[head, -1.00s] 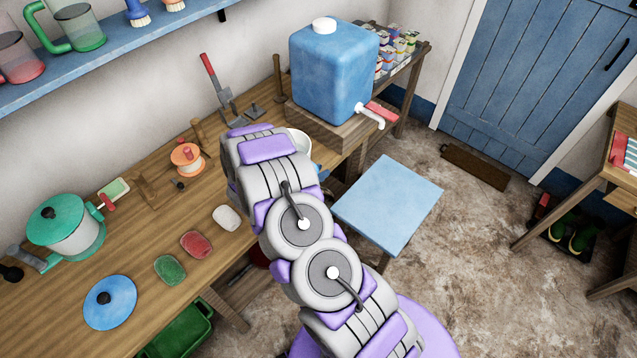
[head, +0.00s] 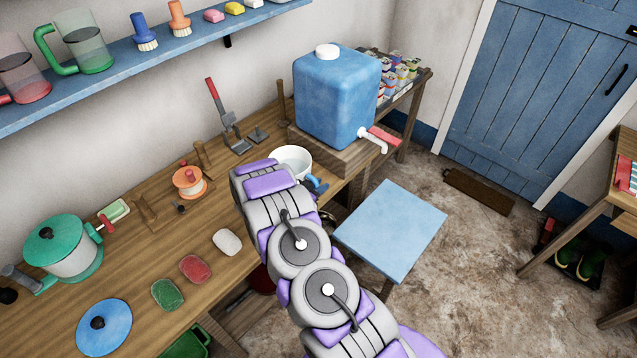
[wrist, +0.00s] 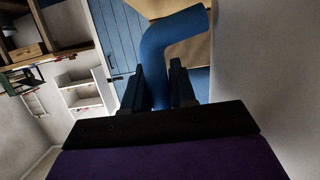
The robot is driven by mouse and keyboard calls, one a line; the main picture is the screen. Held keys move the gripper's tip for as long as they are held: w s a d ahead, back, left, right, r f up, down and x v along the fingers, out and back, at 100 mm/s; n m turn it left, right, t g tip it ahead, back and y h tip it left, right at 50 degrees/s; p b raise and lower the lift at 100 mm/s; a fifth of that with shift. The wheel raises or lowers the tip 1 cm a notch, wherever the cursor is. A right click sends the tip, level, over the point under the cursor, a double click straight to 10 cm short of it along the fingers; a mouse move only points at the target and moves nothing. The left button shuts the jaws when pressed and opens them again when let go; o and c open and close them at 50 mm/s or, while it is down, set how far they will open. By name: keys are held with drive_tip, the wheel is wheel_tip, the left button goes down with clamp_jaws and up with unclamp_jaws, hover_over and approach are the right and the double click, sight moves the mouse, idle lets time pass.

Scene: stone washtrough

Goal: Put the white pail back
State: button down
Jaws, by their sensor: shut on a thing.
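In the wrist view my gripper (wrist: 157,82) is shut on a bent blue bar (wrist: 160,55), which looks like this handle. My fingers are hidden behind my wrist in the head view. I cannot tell whether the pail's base touches the bench.
The blue tank (head: 337,95) with its red-handled tap (head: 378,138) stands close to the pail's right. A blue stool (head: 390,232) stands at the right.

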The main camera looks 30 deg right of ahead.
drive_tip(key=c, duration=0.9)
unclamp_jaws()
